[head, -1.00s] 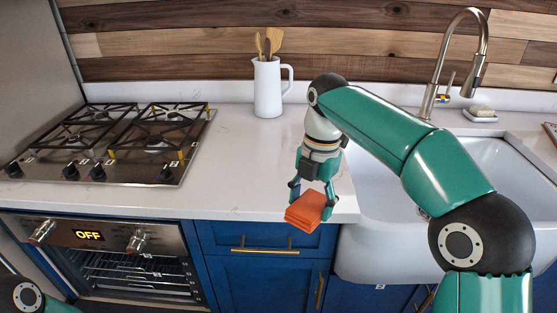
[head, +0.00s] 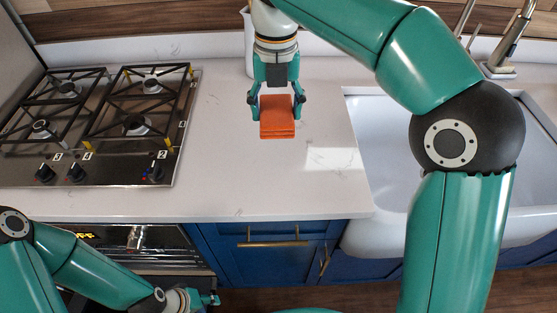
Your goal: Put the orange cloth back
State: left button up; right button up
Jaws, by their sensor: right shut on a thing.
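The orange cloth (head: 277,128) is a folded, layered block in the middle of the head view. My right gripper (head: 276,108) is shut on it, with one finger on each side. The cloth is over the white countertop (head: 235,185), between the stove and the sink; I cannot tell if it touches the surface. My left gripper (head: 212,300) is low at the bottom edge, in front of the oven, far from the cloth. Its fingers are small and partly cut off, so their opening is unclear.
The gas stove (head: 95,125) is on the left and the white sink (head: 400,190) on the right. The white jug (head: 248,45) stands behind my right gripper, mostly hidden. The countertop in front of the cloth is clear. A blue drawer (head: 270,245) is below the counter edge.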

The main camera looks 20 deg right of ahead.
jog(key=b, duration=0.1)
send_over(280, 174)
notch_tip(280, 174, down, 12)
jog(key=shift+f, duration=2.8)
jog(key=o, duration=1)
jog(key=shift+r+p, duration=0.3)
jog(key=shift+r, duration=5.75)
